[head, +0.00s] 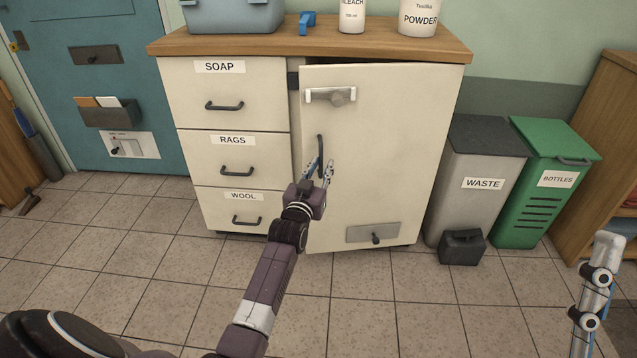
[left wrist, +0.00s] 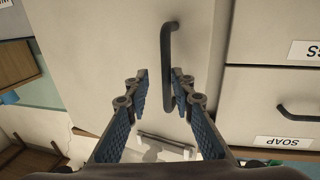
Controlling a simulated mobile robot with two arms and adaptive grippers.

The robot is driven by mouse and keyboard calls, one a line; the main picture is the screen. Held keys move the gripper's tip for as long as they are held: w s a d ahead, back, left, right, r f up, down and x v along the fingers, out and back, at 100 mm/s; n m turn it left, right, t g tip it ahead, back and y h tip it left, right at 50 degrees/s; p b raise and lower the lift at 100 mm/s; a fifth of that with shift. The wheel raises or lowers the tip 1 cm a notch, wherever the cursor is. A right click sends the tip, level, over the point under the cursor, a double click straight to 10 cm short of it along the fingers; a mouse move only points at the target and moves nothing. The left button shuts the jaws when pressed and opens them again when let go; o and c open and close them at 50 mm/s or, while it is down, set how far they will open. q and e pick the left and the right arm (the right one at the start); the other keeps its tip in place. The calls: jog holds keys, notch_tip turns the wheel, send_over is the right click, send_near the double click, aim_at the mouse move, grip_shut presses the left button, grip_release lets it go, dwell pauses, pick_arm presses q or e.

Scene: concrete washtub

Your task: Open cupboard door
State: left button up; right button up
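The cream cupboard door (head: 390,150) is at the right of the cabinet. Its left edge stands slightly out from the frame, with a narrow strip showing beside it. A dark vertical bar handle (head: 320,146) is near that edge; it also shows in the left wrist view (left wrist: 168,60). My left gripper (head: 322,170) is at the handle's lower part. In the left wrist view its fingers (left wrist: 160,90) are apart, with the handle's end between them, nearer the right finger. What seems my right gripper (head: 597,280) is far right.
Drawers marked SOAP, RAGS and WOOL (head: 236,170) are left of the door. A grey waste bin (head: 478,185) and a green bottles bin (head: 540,205) stand to its right. The tiled floor (head: 390,300) before the door is clear except for my arm.

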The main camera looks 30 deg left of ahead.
pick_arm(q)
jog(key=shift+s+d+p, duration=0.2)
jog(key=shift+s+p, duration=0.2)
jog(key=shift+s, duration=0.05)
jog(key=shift+s+d+p, duration=0.2)
jog(key=shift+s+p, duration=0.2)
jog(key=shift+s, duration=0.05)
pick_arm(e)
jog(key=shift+w+f+g+h, duration=1.1)
jog(key=shift+w+f+g, duration=2)
jog(key=shift+w+f, duration=1.2)
pick_arm(q)
jog(key=p+v, duration=0.2)
jog(key=d+p+v, duration=0.1)
jog(key=v, duration=0.2)
jog(key=shift+p, duration=0.4)
pick_arm(e)
notch_tip(320, 180, down, 16)
jog(key=s+d+g+h, duration=0.1)
jog(key=g+h, duration=0.1)
jog(key=g, duration=0.6)
jog(key=shift+s+d+f+h, duration=0.15)
jog(key=shift+s+f+h, duration=0.1)
jog(key=shift+h, duration=0.15)
jog(key=shift+s+d+f+m+g+h, duration=0.2)
jog(key=shift+s+f+g, duration=0.15)
jog(key=shift+f, duration=0.25)
jog(key=shift+s+d+f+m+g+h, duration=0.15)
jog(key=shift+s+f+g, duration=0.15)
jog(key=shift+f, duration=0.3)
